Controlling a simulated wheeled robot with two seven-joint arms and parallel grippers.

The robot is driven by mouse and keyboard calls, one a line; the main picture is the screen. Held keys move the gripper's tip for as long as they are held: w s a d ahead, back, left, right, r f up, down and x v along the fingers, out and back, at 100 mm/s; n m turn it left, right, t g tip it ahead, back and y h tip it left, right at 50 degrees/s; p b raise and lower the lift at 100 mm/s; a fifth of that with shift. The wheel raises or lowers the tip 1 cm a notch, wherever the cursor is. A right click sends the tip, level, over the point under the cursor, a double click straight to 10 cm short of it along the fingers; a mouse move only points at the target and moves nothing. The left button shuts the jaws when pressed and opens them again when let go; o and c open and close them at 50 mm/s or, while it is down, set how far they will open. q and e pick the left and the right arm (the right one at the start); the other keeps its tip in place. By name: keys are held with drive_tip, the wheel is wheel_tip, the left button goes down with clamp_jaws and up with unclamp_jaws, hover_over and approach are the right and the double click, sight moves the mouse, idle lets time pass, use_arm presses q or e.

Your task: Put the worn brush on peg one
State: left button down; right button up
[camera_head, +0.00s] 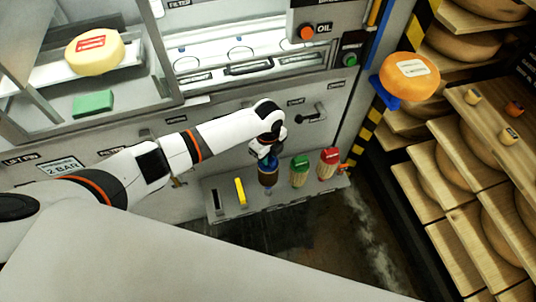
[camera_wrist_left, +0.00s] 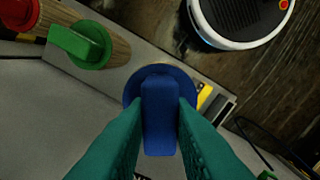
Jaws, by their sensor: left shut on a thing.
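My left gripper (camera_head: 268,152) is shut on the blue handle of a brush (camera_head: 268,176), whose body below is brown. In the left wrist view, the teal fingers (camera_wrist_left: 158,112) close on both sides of the blue handle (camera_wrist_left: 160,88), with a blue disc around it. The brush is upright at the grey ledge (camera_head: 226,208); whether it touches the ledge cannot be told. A green-topped brush (camera_head: 300,168) and a red-topped brush (camera_head: 329,162) stand to its right. Which brush is worn, and the peg markings, are too small to read. My right gripper is not in view.
A yellow piece (camera_head: 240,192) stands on the ledge left of the held brush. A machine with a glass cover and a cheese wheel (camera_head: 95,52) is behind. An orange cheese (camera_head: 409,76) and wooden shelves (camera_head: 428,205) are at the right.

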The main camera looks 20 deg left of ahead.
sight(268, 166)
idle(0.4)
use_arm(q)
drive_tip(key=shift+f+b, duration=2.15)
drive_tip(key=shift+f, duration=1.15)
drive_tip(key=c, duration=1.2)
unclamp_jaws()
wheel_tip(268, 166, up, 12)
drive_tip(key=shift+r, duration=0.1)
